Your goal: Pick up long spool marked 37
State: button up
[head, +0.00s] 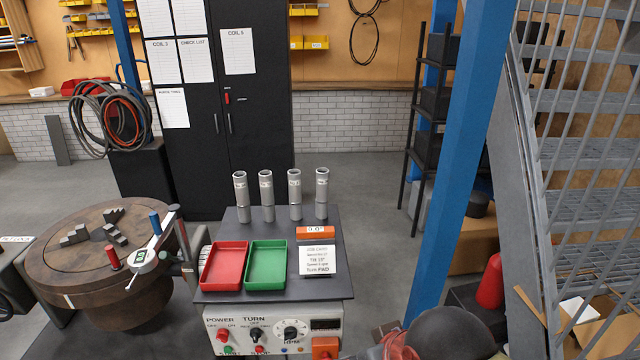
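Several tall grey cylindrical spools stand upright in a row at the back of the dark tabletop (222,245) in the head view. From left to right they are the first spool (242,197), the second spool (266,197), the third spool (295,195) and the fourth spool (322,195). Each has small markings near its top, too small to read, so I cannot tell which one is marked 37. They stand apart from each other. My gripper is not in view.
A red tray (204,284) and a green tray (251,282) sit in front of the spools. An orange angle gauge (315,233) and a white card (318,261) lie to the right. A round brown table (140,300) stands left; a blue post (450,170) rises right.

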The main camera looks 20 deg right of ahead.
aim_at(294, 175)
jog(key=i+l+z, duration=0.25)
jog(key=i+l, duration=0.15)
jog(key=i+l+z, duration=0.2)
jog(key=i+l, duration=0.15)
jog(key=i+l+z, duration=0.25)
jog(key=i, duration=0.35)
